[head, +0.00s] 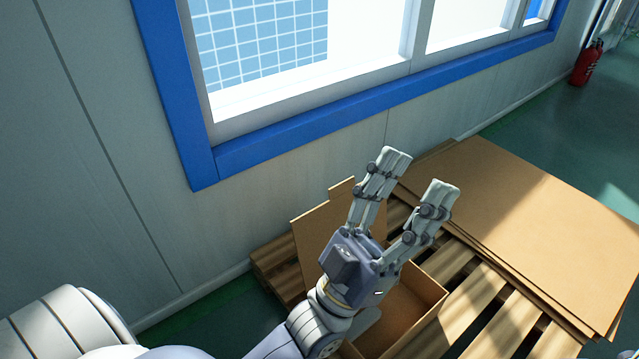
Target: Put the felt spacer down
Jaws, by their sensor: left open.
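My left gripper (415,178) is in the middle of the head view, with its two fingers spread apart and nothing between them. It is above an open cardboard box (432,290) and hides part of it. I cannot make out a felt spacer in this view; part of the box's inside is hidden by my gripper and arm. My right gripper is not in view.
The box stands on a wooden pallet (483,322). Flat cardboard sheets (540,215) lie on the pallet at the right. A wall with a blue-framed window (300,133) rises behind. A red fire extinguisher (587,64) stands far right on the green floor.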

